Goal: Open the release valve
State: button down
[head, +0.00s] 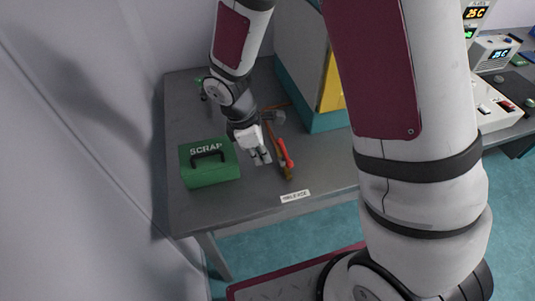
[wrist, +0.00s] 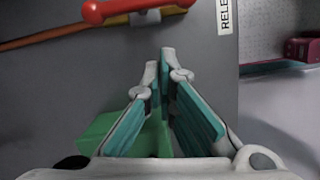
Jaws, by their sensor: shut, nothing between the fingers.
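The release valve has a red lever handle (head: 285,152) on a brass and copper pipe along the grey bench. A white RELEASE label (head: 295,196) lies just in front of it. In the wrist view the red handle (wrist: 130,8) crosses the top edge, partly cut off, with the label (wrist: 225,15) to its right. My gripper (head: 262,158) is just left of the handle in the head view and looks apart from it. In the wrist view the fingertips (wrist: 159,62) are together and empty, pointing towards the handle with a gap between.
A green SCRAP box (head: 208,172) stands left of my gripper, with a teal and yellow machine (head: 318,118) behind right. Instruments with displays (head: 495,52) are at far right. The bench's front left (head: 215,210) is clear. My arm hides part of the right side.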

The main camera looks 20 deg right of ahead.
jog(key=v, duration=1)
jog(key=shift+s+a, duration=0.2)
jog(key=shift+a, duration=0.05)
jog(key=s+d+r+m+t+y, duration=0.1)
jog(key=s+d+r+m+t, duration=0.1)
jog(key=s+d+r+m, duration=0.3)
jog(key=s+d+r+m+t+y, duration=0.1)
jog(key=s+d+r+m+t, duration=0.2)
jog(key=s+r+m, duration=0.8)
jog(key=shift+d+r+t+y, duration=0.3)
jog(key=shift+d+r+y, duration=0.1)
jog(key=shift+d+r, duration=0.6)
